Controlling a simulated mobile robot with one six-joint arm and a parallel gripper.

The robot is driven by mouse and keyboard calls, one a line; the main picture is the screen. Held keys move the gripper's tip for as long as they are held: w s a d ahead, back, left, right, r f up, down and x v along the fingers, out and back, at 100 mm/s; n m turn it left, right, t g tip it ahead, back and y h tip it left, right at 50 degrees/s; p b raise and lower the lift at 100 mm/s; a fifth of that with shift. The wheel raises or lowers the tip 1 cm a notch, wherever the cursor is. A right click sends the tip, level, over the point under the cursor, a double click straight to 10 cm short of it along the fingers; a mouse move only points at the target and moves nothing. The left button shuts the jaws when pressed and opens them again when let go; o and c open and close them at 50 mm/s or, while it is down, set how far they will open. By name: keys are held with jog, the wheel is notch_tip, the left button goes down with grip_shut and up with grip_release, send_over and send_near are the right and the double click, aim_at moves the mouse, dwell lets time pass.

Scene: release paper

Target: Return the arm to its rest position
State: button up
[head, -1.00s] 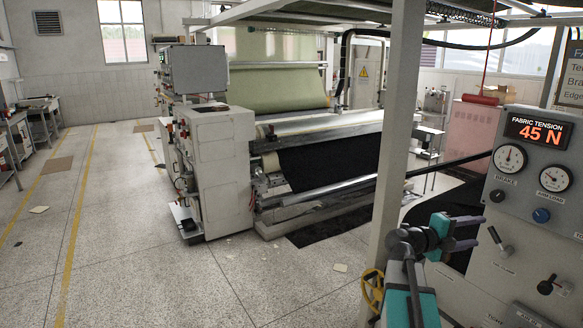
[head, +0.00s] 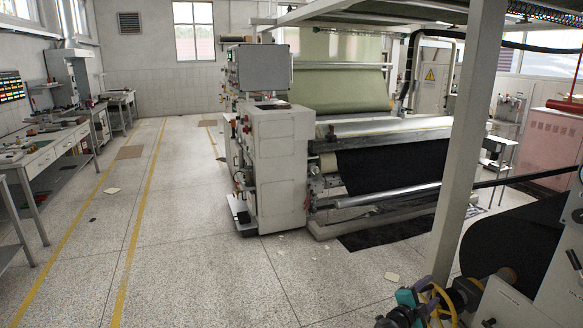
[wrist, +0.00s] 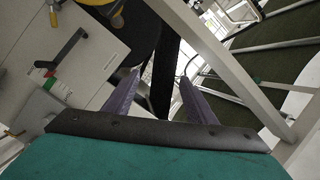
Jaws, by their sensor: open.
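My gripper (wrist: 157,88) shows in the wrist view, with its two purple fingers apart and nothing between them. A dark bar and the teal wrist housing fill the bottom of that view. In the wrist view, a pale machine panel (wrist: 85,50) with a black lever handle (wrist: 62,48) lies left of the fingers. Black fabric (wrist: 160,70) shows beyond and between them.
A pale post (head: 468,140) stands just behind my arm. A black fabric roll (head: 510,240) is right of it. The large coating machine (head: 280,165) stands mid-view. Workbenches (head: 45,150) line the left wall. The floor (head: 185,250) between is largely clear, with a few scraps.

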jog(key=w+a+f+n+t+y, duration=0.3)
jog(key=a+f+n+y, duration=0.25)
jog(key=a+f, duration=0.4)
jog(key=s+a+f+n+g+y, duration=0.2)
jog(key=s+a+f+n+y, duration=0.25)
jog(key=a+f, duration=0.6)
jog(key=s+a+f+n+g+y, duration=0.2)
jog(key=s+a+f+n+y, duration=0.3)
jog(key=a+f, duration=0.6)
jog(key=s+a+f+n+g+y, duration=0.1)
jog(key=s+a+f+n+g, duration=0.2)
jog(key=s+f, duration=0.45)
jog(key=s+a+f+n+g, duration=0.15)
jog(key=s+f+g, duration=0.3)
jog(key=s, duration=0.65)
jog(key=s+d+r+n+g+h, duration=0.1)
jog(key=s+g, duration=0.3)
jog(key=s, duration=0.4)
jog(key=s+d+r+n+g+h, duration=0.1)
jog(key=s+d+g, duration=0.2)
jog(key=s, duration=0.5)
jog(key=shift+s+d+r+n+g+b, duration=0.35)
jog(key=shift+r, duration=0.05)
